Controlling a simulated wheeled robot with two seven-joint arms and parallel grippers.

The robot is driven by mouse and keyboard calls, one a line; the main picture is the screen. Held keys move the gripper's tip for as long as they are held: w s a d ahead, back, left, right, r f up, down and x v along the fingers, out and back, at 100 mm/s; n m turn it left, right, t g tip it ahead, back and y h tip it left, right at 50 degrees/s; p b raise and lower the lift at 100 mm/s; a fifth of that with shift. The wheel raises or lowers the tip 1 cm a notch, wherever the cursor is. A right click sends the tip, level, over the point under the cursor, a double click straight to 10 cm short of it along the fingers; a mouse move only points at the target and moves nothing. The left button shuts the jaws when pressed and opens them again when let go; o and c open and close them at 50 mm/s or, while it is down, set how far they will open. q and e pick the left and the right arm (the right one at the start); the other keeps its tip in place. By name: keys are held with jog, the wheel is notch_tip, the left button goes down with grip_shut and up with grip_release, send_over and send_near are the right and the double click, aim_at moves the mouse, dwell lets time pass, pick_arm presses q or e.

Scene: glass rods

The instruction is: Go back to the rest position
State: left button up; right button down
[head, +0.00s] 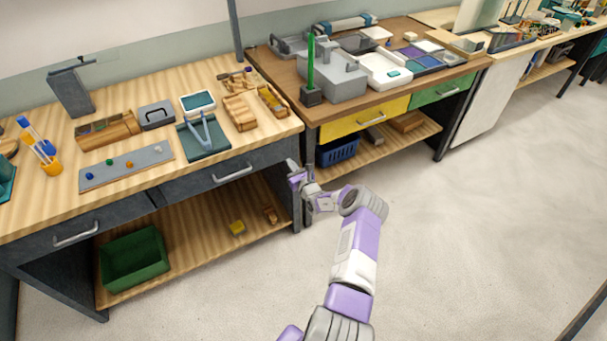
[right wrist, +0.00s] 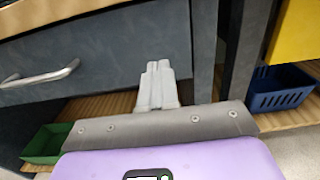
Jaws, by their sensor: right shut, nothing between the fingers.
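My right gripper (head: 293,168) is in front of the right end of the left workbench, near its leg. In the right wrist view the right gripper (right wrist: 158,68) has its two fingers together with nothing between them, in front of the dark drawer front. My right arm reaches up from the bottom of the head view. My left gripper is not in view. No glass rods can be made out for certain; a green upright rod (head: 310,62) stands in a dark block on the second bench.
The left workbench (head: 225,168) has drawers with handles and a lower shelf holding a green bin (head: 134,262). The second bench has a yellow drawer (head: 362,118) and a blue basket (head: 338,152) below. The floor (head: 470,240) to the right is clear.

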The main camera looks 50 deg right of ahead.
jog(key=p+v, duration=0.2)
jog(key=v, duration=0.6)
jog(key=shift+f, duration=0.15)
jog(key=shift+w+a, duration=0.1)
